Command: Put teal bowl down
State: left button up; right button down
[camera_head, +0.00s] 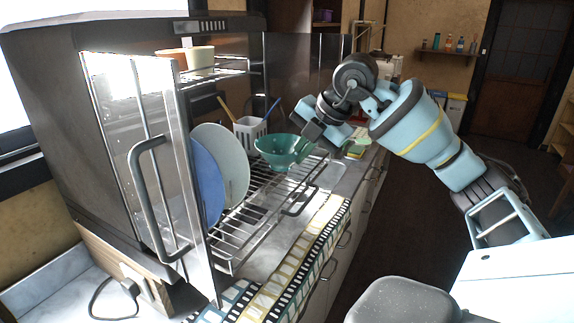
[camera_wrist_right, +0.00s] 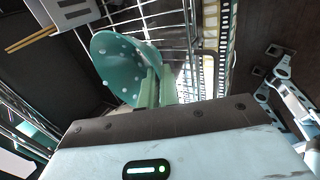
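The teal bowl (camera_head: 275,150) is over the far part of the pulled-out wire rack (camera_head: 262,208) of a dish cabinet, with its opening up. I cannot tell whether it touches the wires. My right gripper (camera_head: 304,146) is at the bowl's right side, reaching in from the right. In the right wrist view, the bowl (camera_wrist_right: 112,62) shows its dotted inside, and the gripper's fingers (camera_wrist_right: 157,88) are close together at its rim, apparently gripping it. The exact contact is partly hidden. My left gripper is in neither view.
A blue plate (camera_head: 205,185) and a pale plate (camera_head: 228,160) stand upright on the rack's left side. A white utensil holder (camera_head: 248,132) stands behind the bowl. The cabinet's open glass door (camera_head: 135,160) is at the left. The rack's front is clear.

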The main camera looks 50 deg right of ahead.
aim_at(282, 159)
jog(key=a, duration=0.1)
jog(key=w+a, duration=0.1)
jog(key=shift+a, duration=0.4)
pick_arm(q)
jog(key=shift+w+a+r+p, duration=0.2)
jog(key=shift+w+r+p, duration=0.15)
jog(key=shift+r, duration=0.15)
pick_arm(e)
jog(key=shift+w+a+f, duration=0.1)
jog(key=shift+a+f, duration=0.1)
jog(key=shift+a, duration=0.15)
jog(key=shift+a, duration=0.25)
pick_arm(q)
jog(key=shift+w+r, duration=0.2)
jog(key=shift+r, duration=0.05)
pick_arm(e)
jog(key=shift+w+a+f, duration=0.1)
jog(key=shift+a+f, duration=0.05)
jog(key=shift+f, duration=1.6)
jog(key=c, duration=2.1)
grip_release()
jog(key=shift+f, duration=0.2)
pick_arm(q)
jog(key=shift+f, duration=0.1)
pick_arm(e)
jog(key=o, duration=0.5)
